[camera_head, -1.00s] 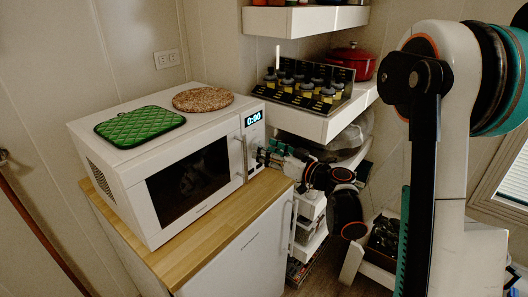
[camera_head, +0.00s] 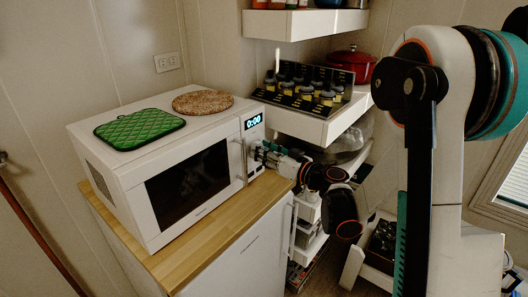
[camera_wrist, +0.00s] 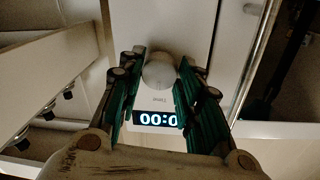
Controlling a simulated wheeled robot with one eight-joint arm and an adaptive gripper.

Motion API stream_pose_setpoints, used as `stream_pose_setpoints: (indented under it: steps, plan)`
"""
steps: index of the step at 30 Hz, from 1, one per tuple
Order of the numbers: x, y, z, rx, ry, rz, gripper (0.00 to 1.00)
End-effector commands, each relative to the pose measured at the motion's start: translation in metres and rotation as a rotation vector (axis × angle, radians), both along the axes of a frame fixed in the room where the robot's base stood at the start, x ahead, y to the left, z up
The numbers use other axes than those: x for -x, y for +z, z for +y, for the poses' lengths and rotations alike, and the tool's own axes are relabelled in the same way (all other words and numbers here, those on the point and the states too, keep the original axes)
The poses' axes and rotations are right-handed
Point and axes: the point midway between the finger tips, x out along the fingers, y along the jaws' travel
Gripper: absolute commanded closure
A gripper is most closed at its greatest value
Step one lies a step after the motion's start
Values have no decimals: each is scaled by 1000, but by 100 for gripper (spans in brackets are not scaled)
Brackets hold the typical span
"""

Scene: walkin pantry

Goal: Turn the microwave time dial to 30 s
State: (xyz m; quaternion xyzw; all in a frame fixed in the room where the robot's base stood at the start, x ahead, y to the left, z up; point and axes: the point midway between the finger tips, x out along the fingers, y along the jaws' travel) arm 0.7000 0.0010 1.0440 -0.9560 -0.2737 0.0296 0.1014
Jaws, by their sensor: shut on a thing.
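The white microwave (camera_head: 140,187) stands on a wooden counter top, its door closed and its display (camera_head: 253,121) reading 0:00. In the wrist view the display (camera_wrist: 158,118) reads 00:0, with the rest covered by a finger. The round pale time dial (camera_wrist: 159,71) sits between the teal finger pads of my gripper (camera_wrist: 158,80), near the word "Time". My gripper is shut on the dial. In the head view my gripper (camera_head: 262,155) reaches the control panel from the right and hides the dial.
A green pot holder (camera_head: 139,128) and a round woven trivet (camera_head: 203,102) lie on the microwave. The vertical door handle (camera_head: 242,160) is just left of my gripper. A shelf with a spice rack (camera_head: 305,90) and a red pot (camera_head: 352,62) is behind to the right.

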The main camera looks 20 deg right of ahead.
Motion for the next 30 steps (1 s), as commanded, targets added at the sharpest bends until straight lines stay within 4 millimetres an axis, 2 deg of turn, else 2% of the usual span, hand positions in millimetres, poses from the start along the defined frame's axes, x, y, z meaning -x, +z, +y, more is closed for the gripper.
stream_pose_setpoints:
  steps: [21,30]
  plan:
    - [0,1,0,-334,0,242,91]
    - [0,1,0,-405,0,294,91]
